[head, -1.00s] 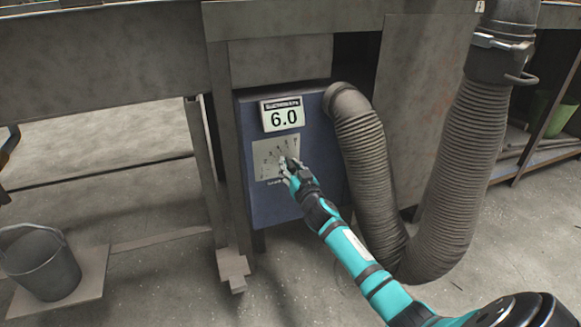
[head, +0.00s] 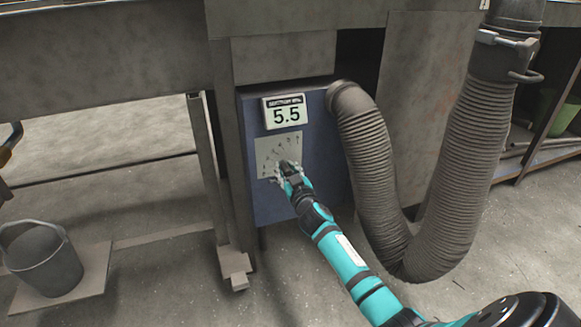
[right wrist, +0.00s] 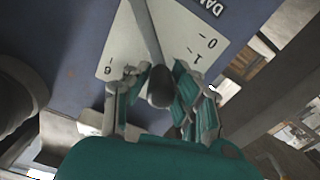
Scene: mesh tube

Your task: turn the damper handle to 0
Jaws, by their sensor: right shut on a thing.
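The damper handle (right wrist: 147,35) is a grey lever with a rounded end in the right wrist view. It lies across a pale dial plate (right wrist: 196,20) marked with numbers, including 0 and 1. My right gripper (right wrist: 160,92) is shut on the handle, a finger on each side of its end. In the head view my right gripper (head: 287,170) is at the lower part of the dial plate (head: 268,146) and hides most of the handle. A display (head: 285,112) above the plate reads 5.5. My left gripper is not in view.
The plate is on a blue box (head: 258,205) under a metal bench (head: 110,60). A thick ribbed hose (head: 455,170) loops close to the right of my arm. A grey bucket (head: 43,262) stands at lower left. The floor between is mostly clear.

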